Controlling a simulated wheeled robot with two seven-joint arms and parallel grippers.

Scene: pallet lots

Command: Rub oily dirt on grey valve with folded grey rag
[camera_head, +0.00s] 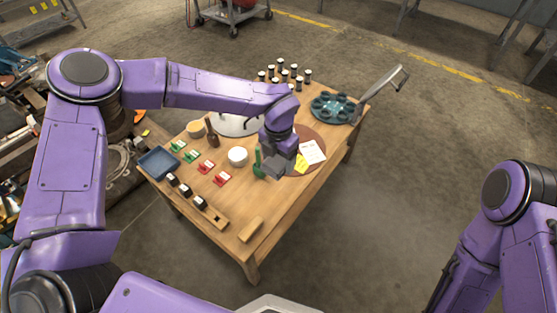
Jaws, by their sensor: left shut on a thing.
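My left gripper (277,160) is low over the right-middle part of the wooden table, in front of a brown round mat (314,137). It is shut on a small dark grey piece (273,169), which looks like the folded grey rag, though its edges blend with the fingers. An upright green object (257,162) stands close against its left side; I cannot tell if they touch. I cannot make out the grey valve or any oily dirt; the gripper and wrist may hide them. Of my right arm (510,220) only links show at the right edge, without its gripper.
The table's front right is mostly clear.

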